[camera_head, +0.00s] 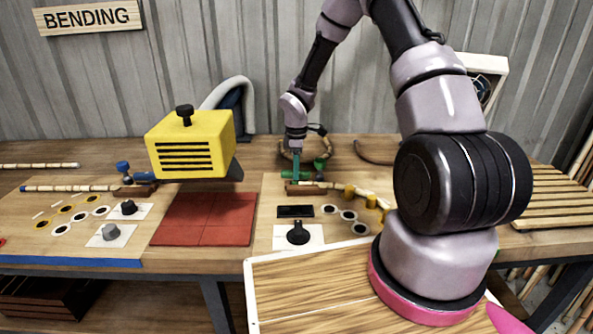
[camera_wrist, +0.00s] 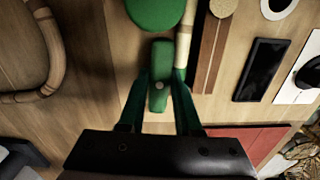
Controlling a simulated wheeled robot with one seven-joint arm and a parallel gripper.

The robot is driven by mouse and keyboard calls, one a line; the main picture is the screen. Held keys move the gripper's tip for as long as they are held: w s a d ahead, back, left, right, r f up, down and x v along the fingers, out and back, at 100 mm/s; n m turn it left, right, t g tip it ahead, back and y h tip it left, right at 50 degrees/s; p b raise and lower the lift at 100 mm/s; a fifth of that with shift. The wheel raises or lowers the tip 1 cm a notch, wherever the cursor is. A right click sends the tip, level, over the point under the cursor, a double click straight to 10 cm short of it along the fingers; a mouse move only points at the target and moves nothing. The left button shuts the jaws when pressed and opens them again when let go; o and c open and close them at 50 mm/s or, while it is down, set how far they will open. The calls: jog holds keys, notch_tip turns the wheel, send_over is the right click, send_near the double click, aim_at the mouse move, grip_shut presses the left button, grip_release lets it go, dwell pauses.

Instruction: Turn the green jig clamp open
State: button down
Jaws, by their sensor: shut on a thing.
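The green jig clamp (camera_wrist: 159,62) shows in the wrist view as a rounded green bar with a small pale pivot dot. My gripper (camera_wrist: 161,88) has one dark green finger on each side of the bar and is shut on it. In the head view my gripper (camera_head: 295,176) points down at the jig on the bench, and the clamp is small and partly hidden there. A round green piece (camera_wrist: 154,12) lies just beyond the bar. A pale rattan pole (camera_wrist: 184,38) runs beside the clamp on its right in the wrist view.
A yellow slotted box (camera_head: 190,143) stands left of the arm, above a red mat (camera_head: 205,218). Yellow pegs (camera_head: 350,192) and a black knob on a white plate (camera_head: 298,233) are near the jig. A bent rattan piece (camera_wrist: 50,55) lies left in the wrist view.

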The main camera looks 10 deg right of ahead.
jog(key=shift+n, duration=0.6)
jog(key=c, duration=0.6)
grip_release()
notch_tip(320, 180, up, 11)
jog(key=shift+f, duration=0.1)
